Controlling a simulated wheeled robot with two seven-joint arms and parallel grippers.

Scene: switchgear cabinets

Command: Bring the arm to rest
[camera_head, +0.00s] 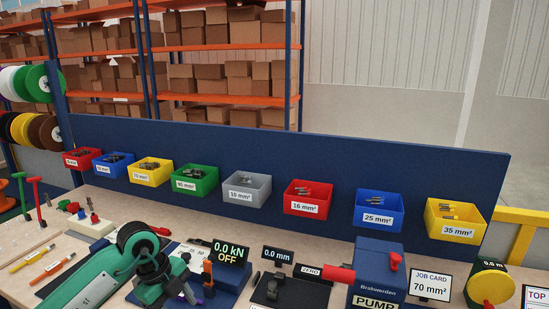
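My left arm, green with black joints, comes in at the lower left and bends over the bench. Its gripper (183,288) is small and dark at the bottom, in front of the press with the "0.0 kN OFF" display (230,256). I cannot make out whether its fingers are apart, or whether it touches anything. Part of the bench behind the arm is hidden. My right arm and gripper are not in view.
Several coloured bins (308,199) hang along the blue back panel (290,150). On the bench (150,212) stand a blue pump (378,266), a job card reading 70 mm² (431,285) and a yellow reel (490,285). Hand tools (40,255) lie at left.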

